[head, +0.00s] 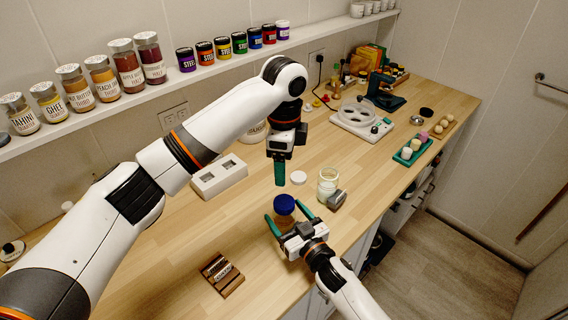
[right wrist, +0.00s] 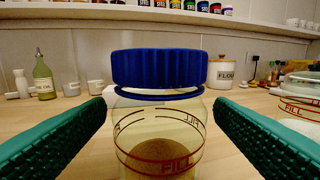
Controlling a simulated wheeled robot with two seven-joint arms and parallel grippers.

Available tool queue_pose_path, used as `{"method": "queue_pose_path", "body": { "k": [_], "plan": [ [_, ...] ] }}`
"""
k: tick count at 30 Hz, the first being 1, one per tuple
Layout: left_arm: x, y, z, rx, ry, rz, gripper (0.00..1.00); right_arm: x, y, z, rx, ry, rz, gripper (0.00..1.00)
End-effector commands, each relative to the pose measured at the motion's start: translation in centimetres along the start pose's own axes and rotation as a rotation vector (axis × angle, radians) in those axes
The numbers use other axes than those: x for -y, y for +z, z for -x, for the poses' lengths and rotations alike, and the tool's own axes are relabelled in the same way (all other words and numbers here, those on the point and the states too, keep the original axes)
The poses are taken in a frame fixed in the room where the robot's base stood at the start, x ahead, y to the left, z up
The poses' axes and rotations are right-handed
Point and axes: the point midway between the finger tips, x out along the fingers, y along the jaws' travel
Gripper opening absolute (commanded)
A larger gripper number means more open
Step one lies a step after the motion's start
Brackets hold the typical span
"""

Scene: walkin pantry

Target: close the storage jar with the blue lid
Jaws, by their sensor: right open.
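The storage jar (right wrist: 160,135) is clear glass with red fill lines and brown contents. The blue lid (right wrist: 160,68) sits on top of its mouth. In the head view the blue lid (head: 284,203) hides most of the jar (head: 284,222). My right gripper (head: 287,212) is open, with one green finger on each side of the jar and visible gaps in the right wrist view. My left gripper (head: 280,172) points down behind the jar, above the counter; its fingers overlap, so their opening is hidden.
A second clear jar (head: 327,186) with pale contents and a grey cylinder (head: 337,199) stand right of the storage jar. A white round lid (head: 298,178) lies behind.

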Motion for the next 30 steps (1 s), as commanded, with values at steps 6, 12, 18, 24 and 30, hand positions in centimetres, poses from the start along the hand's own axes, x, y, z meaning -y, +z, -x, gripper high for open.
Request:
{"method": "queue_pose_path", "body": {
  "k": [6, 12, 18, 24, 30],
  "plan": [
    [0.0, 0.0, -0.8, 0.000, 0.000, 0.000, 0.72, 0.0, -0.3, 4.5, -0.003, 0.002, 0.000, 0.77],
    [0.0, 0.0, -1.4, 0.000, 0.000, 0.000, 0.72, 0.0, -0.3, 8.4, -0.004, 0.001, 0.000, 0.77],
    [0.0, 0.0, -1.8, 0.000, 0.000, 0.000, 0.72, 0.0, -0.2, 10.4, -0.003, 0.001, 0.001, 0.77],
    [0.0, 0.0, -1.8, 0.000, 0.000, 0.000, 0.72, 0.0, 0.0, 10.7, -0.001, 0.001, 0.000, 0.77],
    [0.0, 0.0, -1.8, 0.000, 0.000, 0.000, 0.72, 0.0, 0.0, 10.7, -0.001, 0.001, 0.000, 0.77]
  ]
}}
